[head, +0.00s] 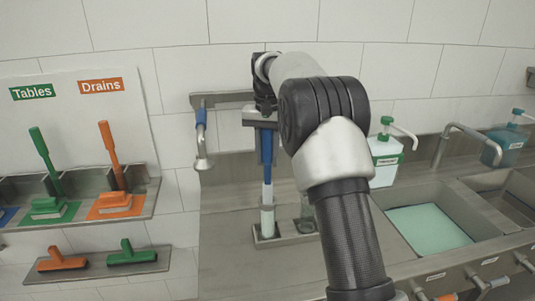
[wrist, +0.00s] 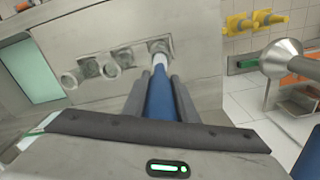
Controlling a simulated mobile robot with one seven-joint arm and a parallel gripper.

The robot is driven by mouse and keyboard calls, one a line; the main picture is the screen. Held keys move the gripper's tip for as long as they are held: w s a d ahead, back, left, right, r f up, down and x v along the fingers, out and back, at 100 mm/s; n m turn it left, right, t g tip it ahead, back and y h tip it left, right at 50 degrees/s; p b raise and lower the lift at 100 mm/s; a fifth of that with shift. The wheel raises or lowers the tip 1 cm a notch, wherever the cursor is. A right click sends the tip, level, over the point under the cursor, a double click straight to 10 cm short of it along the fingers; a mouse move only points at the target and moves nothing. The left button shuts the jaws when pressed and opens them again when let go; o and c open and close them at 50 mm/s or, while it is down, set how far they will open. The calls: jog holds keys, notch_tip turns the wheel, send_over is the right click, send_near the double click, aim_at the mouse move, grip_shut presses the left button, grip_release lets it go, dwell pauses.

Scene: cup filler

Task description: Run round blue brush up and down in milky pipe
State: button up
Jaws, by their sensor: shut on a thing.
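A blue brush (head: 266,152) hangs upright in my gripper (head: 263,118), which is shut around its handle. The brush's lower end reaches into the top of the milky pipe (head: 267,222), a whitish upright tube in a small metal holder on the steel counter. How deep the brush head sits is hard to tell. In the wrist view the blue handle (wrist: 161,98) runs away between the two dark fingers of my gripper (wrist: 160,97) toward the whitish pipe top (wrist: 159,60).
A clear vessel (head: 306,216) stands right of the pipe in the same holder (head: 285,239). A spray nozzle (head: 202,162) hangs to the left. Green and orange brushes sit on wall shelves (head: 105,262) at far left. A sink (head: 428,228) and soap bottle (head: 385,160) are at right.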

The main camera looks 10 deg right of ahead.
aim_at(267, 184)
jog(key=shift+f, duration=0.25)
jog(key=shift+f+b, duration=2.25)
jog(key=shift+f, duration=1.9)
notch_tip(267, 184, up, 9)
jog(key=p, duration=0.8)
jog(key=shift+f, duration=0.4)
